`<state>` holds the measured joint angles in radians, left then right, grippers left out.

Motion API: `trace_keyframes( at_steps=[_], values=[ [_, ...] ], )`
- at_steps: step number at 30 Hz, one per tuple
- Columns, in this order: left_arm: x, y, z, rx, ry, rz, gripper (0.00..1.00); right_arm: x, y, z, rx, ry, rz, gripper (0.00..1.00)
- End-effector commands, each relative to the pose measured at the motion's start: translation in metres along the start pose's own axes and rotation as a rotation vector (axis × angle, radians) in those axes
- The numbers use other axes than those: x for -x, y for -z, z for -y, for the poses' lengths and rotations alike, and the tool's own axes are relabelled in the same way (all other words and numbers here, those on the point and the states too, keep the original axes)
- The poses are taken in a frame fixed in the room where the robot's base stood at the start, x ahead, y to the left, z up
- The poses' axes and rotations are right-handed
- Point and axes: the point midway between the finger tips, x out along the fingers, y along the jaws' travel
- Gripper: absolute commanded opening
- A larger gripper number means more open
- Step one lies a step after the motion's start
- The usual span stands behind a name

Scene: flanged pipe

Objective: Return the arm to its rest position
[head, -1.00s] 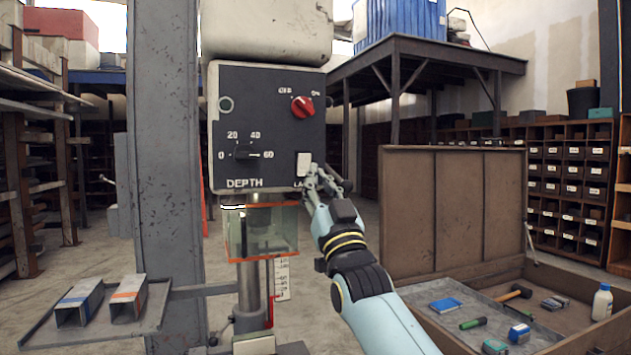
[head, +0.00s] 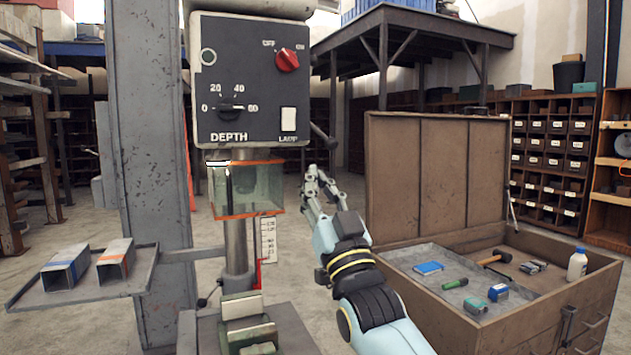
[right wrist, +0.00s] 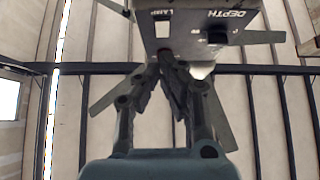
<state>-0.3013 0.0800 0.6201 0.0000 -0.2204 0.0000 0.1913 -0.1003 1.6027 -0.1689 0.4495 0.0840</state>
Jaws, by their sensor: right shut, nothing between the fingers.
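My right gripper (head: 316,182) is shut and empty in the head view. It is in the air to the right of the drill press's clear guard (head: 250,188), below and right of the control panel (head: 250,82), apart from both. In the right wrist view the fingers (right wrist: 168,60) point up towards the panel's underside. The panel carries a red knob (head: 287,60), a black depth knob (head: 231,108) and a white lamp switch (head: 289,119). My left gripper is not in view.
An open wooden chest (head: 550,320) with tools in it stands close on the right, its lid (head: 418,175) upright behind my right arm. A grey side tray (head: 120,284) with two metal box sections is at left. A vise (head: 247,322) sits below the guard.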

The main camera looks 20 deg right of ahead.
Motion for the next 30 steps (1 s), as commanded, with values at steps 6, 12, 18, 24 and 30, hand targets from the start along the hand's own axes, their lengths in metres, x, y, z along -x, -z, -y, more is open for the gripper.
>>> trace_keyframes(
  at_steps=[6,12,18,24,30],
  values=[
    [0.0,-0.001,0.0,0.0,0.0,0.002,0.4,0.0,0.0,0.0,0.0,0.0,0.0,0.0],
    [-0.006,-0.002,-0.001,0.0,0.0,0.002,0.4,0.015,-0.013,-0.001,0.002,0.001,0.024,0.0],
    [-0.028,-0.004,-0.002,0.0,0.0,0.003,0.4,0.101,-0.102,-0.006,0.015,0.015,0.216,0.0],
    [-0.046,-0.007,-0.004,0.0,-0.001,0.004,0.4,0.229,-0.213,-0.017,0.021,0.018,0.538,0.0],
    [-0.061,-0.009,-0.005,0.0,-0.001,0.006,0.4,0.377,-0.294,-0.031,0.032,0.013,0.871,0.0]
  ],
)
